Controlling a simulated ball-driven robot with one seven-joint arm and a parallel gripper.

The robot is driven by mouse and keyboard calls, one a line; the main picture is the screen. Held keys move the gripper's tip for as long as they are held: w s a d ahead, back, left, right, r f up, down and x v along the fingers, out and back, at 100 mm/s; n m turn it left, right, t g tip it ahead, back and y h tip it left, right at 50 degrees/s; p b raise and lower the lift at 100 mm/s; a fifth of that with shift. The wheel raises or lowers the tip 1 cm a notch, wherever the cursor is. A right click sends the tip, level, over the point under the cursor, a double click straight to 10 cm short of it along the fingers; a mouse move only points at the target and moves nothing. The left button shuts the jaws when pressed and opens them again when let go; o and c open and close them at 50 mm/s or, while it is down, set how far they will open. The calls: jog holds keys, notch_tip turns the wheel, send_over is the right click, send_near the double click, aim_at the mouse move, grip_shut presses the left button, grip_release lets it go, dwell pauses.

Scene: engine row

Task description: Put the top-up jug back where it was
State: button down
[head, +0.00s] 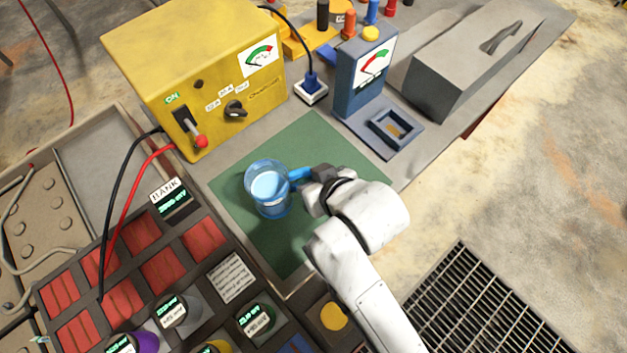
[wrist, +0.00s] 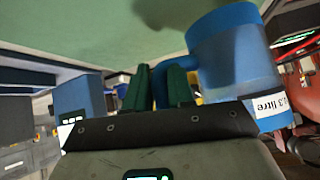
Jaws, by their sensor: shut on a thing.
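The top-up jug (head: 267,190) is a clear blue jug with pale liquid inside. It appears upright over the green mat (head: 300,140) on the bench; I cannot tell whether its base touches the mat. My gripper (head: 309,177) is at the jug's right side, shut on its blue handle (head: 298,174). In the wrist view, the dark green fingers (wrist: 159,85) close around the handle (wrist: 168,70), and the jug (wrist: 222,62) with its white label fills the right part. The fingers partly hide the handle.
A yellow charger box (head: 190,75) stands behind the mat. A blue meter (head: 364,75) with a square tray (head: 393,128) is at the back right, beside a grey toolbox (head: 465,60). The battery bank (head: 150,262) lies left and in front. Free mat shows around the jug.

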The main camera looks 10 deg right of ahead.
jog(key=f, duration=0.2)
jog(key=w+f, duration=0.1)
jog(key=shift+d, duration=0.3)
jog(key=shift+f+p, duration=0.3)
jog(key=shift+f, duration=0.25)
jog(key=c, duration=1)
grip_release()
jog(key=shift+s+f, duration=0.1)
jog(key=v, duration=1.2)
jog(key=s+d+f+m+g+h, duration=0.1)
jog(key=s+d+f+g, duration=0.1)
jog(key=s+d+f, duration=0.2)
jog(key=s+d+f+m+g+h, duration=0.2)
jog(key=s+d, duration=0.3)
jog(key=d, duration=0.4)
jog(key=s+d+f+m+g+h, duration=0.1)
jog(key=s+d+f+g, duration=0.2)
jog(key=s+d+f, duration=0.2)
jog(key=shift+s+d+f+m, duration=0.1)
jog(key=shift+d+f+m, duration=0.3)
jog(key=shift+d, duration=0.35)
